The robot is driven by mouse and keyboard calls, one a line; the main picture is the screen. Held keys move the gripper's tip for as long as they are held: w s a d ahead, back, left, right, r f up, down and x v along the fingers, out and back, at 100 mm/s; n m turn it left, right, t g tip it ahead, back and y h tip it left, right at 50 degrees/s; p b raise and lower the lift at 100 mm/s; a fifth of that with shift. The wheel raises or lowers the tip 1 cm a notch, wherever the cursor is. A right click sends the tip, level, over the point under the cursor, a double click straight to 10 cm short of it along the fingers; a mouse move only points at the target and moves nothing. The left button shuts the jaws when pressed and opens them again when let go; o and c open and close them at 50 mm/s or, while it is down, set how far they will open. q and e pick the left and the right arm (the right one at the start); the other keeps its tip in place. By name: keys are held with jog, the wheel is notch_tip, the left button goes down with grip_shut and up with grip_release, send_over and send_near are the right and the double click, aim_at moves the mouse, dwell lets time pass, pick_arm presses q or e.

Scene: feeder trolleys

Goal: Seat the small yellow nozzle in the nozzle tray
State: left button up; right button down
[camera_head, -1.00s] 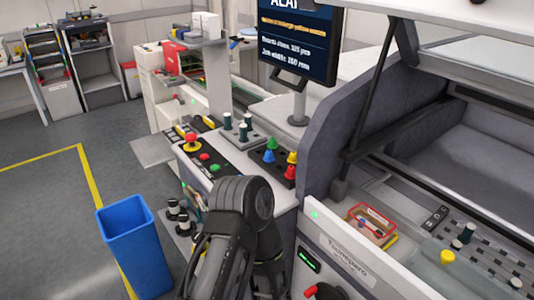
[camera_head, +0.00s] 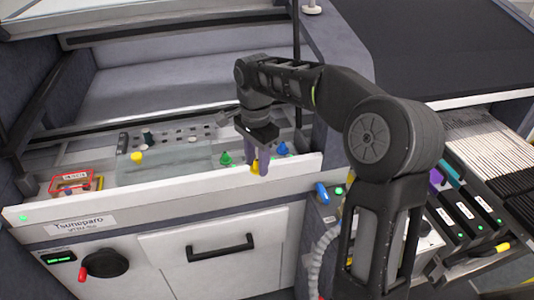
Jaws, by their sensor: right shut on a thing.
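My right gripper (camera_head: 262,165) reaches down from the right, behind the machine's front rail. It is shut on a small yellow nozzle (camera_head: 256,169), of which only a little shows at the fingertips. A green nozzle (camera_head: 225,159) stands just left of it and a blue nozzle (camera_head: 283,149) just right. The nozzle tray under them is mostly hidden by the rail and gripper, so I cannot tell whether the yellow nozzle touches it. Another yellow piece (camera_head: 136,157) stands farther left on the machine bed. My left gripper is out of view.
A red bin (camera_head: 72,182) stands at the bed's left end. A plate with several holes (camera_head: 180,135) lies behind. The white front rail (camera_head: 175,185) runs before the gripper. Dark feeders (camera_head: 463,212) stand at right.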

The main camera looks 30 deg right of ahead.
jog(key=w+a+f+n, duration=0.2)
jog(key=a+f+n, duration=0.7)
jog(key=a+n, duration=0.4)
jog(key=n, duration=0.3)
jog(key=shift+a+n, duration=0.2)
jog(key=shift+n, duration=0.1)
